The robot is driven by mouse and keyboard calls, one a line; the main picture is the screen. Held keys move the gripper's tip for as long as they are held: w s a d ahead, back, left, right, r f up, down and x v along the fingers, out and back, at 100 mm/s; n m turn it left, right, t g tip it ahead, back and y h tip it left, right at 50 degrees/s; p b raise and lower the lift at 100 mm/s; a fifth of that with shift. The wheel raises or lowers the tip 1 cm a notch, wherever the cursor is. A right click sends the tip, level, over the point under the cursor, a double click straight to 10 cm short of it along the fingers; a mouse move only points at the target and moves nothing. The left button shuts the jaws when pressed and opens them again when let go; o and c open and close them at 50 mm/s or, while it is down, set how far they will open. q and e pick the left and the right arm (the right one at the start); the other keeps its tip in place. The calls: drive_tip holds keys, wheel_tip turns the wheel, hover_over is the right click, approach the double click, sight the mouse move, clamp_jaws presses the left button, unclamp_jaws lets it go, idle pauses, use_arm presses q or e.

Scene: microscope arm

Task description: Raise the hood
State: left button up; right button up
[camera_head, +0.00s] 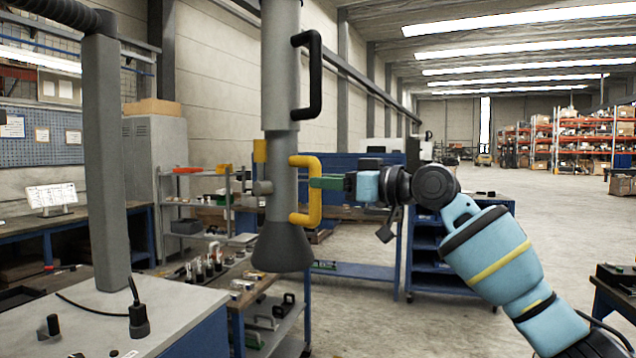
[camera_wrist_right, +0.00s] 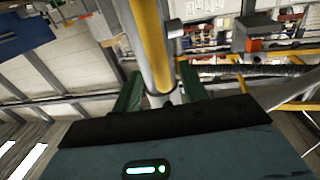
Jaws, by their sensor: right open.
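The hood is a grey cone (camera_head: 282,248) at the lower end of a vertical grey tube (camera_head: 281,65). A yellow handle (camera_head: 305,217) sits on the tube's right side just above the cone. My right gripper (camera_head: 314,183) comes from the right, with its green fingers at the upright bar of this handle. In the right wrist view the yellow handle (camera_wrist_right: 150,45) runs between the two green fingers of my right gripper (camera_wrist_right: 160,88). The fingers stand apart, with gaps on both sides of the bar. My left gripper is not in view.
A black handle (camera_head: 313,75) sits higher on the tube. A workbench with a grey top (camera_head: 170,305) and a thick grey post (camera_head: 108,160) is at the left. A shelf cart (camera_head: 270,310) with small parts stands below the hood. Open floor lies behind and to the right.

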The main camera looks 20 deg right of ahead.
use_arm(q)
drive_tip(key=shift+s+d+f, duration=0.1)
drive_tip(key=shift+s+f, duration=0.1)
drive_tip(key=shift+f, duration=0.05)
use_arm(e)
drive_tip(key=shift+v, duration=2.05)
